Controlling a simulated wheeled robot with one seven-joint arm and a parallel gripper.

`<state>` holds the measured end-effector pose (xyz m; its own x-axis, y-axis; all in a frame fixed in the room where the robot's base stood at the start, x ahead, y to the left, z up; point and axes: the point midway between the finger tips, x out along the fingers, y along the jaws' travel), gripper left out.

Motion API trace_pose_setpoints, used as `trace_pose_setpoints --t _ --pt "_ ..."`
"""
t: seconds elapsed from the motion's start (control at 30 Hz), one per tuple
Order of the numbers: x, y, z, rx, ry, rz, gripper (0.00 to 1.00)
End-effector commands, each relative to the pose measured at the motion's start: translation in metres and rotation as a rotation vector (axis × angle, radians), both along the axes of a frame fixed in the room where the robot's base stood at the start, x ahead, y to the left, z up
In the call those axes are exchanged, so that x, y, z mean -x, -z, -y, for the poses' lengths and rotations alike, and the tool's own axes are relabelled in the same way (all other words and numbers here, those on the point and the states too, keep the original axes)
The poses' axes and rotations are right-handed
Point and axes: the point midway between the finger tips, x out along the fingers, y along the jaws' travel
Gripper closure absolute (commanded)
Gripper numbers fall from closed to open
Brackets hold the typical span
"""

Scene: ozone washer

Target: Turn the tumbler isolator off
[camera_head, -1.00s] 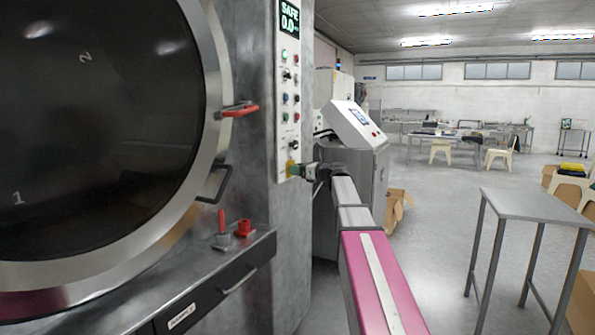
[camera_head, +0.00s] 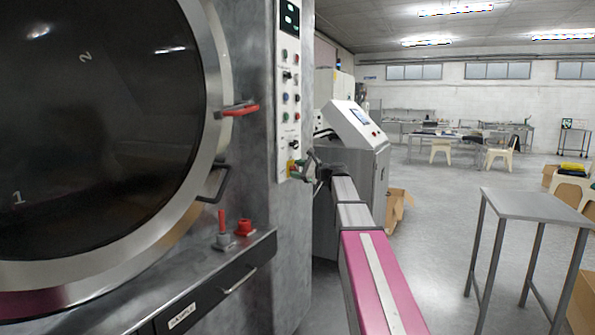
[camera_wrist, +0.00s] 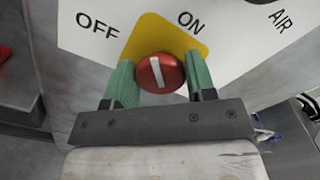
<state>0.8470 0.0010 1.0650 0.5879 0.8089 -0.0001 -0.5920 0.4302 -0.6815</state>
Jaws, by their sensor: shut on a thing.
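The tumbler isolator is a round red knob (camera_wrist: 172,68) with a white bar, on a yellow plate (camera_wrist: 148,30), in the wrist view. OFF is printed at its upper left and ON at its upper right. The white bar stands nearly upright, its top leaning slightly left, between the two labels. My gripper (camera_wrist: 160,78) is shut on the knob, with one green finger on each side. In the head view my gripper (camera_head: 305,168) meets the bottom of the white control panel (camera_head: 287,100) and hides most of the isolator.
The AIR dial (camera_wrist: 262,2) is cut off at the top of the wrist view. The washer's round door (camera_head: 212,80) with red handle (camera_head: 240,110) is left of the panel. A grey machine (camera_head: 355,170) stands behind my arm. A bare metal table (camera_head: 525,203) stands at right.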

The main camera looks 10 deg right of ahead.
Motion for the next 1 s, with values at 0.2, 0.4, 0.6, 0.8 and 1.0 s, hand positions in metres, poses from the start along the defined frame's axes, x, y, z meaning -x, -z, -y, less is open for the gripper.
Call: trace_pose_setpoints --t 0.2,0.4,0.6,0.8,1.0 --pt "0.0012 0.0009 -0.0004 0.12 0.0 0.165 0.73" --pt "0.0017 0.0019 -0.0006 0.23 0.0 0.317 0.73" --pt "0.0019 0.0027 -0.0008 0.332 0.0 0.457 0.73" --pt "0.0021 0.0035 -0.0009 0.411 -0.001 0.565 0.73" --pt "0.0023 0.004 -0.0009 0.463 -0.001 0.635 0.73"
